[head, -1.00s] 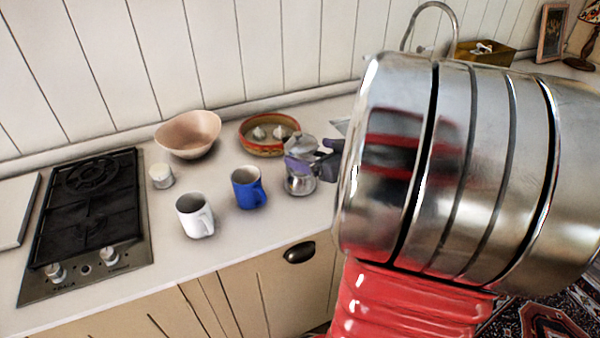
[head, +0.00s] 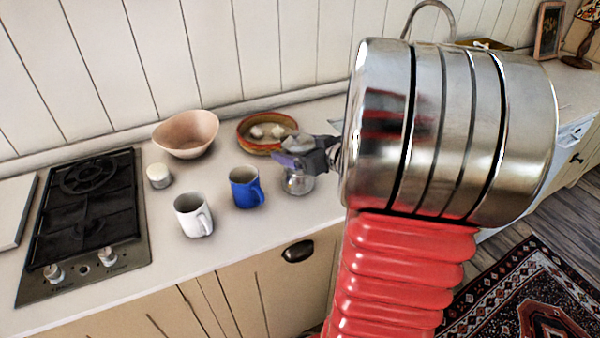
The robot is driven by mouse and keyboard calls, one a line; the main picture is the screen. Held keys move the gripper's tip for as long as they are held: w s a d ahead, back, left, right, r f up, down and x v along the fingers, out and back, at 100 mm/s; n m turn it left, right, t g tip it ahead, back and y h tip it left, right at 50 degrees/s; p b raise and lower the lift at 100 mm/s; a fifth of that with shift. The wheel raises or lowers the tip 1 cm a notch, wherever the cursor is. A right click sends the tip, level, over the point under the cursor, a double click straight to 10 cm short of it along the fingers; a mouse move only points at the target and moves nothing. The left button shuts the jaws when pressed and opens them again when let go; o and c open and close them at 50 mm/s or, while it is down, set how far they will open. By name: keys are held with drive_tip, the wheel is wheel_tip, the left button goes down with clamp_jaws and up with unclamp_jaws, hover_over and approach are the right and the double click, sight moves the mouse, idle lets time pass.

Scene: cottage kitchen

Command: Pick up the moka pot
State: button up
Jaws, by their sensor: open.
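The moka pot (head: 298,184) is a small silver pot standing on the counter to the right of the blue mug. My gripper (head: 292,160) is a dark grey and purple tool at the end of my arm, in front of the pot's upper part. It is open, with its fingers at the pot's top, just below the lid. The gripper hides part of the pot's upper body. I cannot tell whether the fingers touch it. My large silver and red arm fills the right of the view.
A blue mug (head: 245,188) stands close left of the pot, with a white mug (head: 193,215) farther left. A round basket (head: 250,145) with garlic lies behind the pot. A pink bowl (head: 185,133), a small white jar (head: 159,176) and a black gas hob (head: 90,220) are left.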

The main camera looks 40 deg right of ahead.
drive_tip(key=c, duration=2.1)
drive_tip(key=shift+r, duration=0.15)
wheel_tip(320, 180, up, 10)
drive_tip(key=shift+f, duration=0.1)
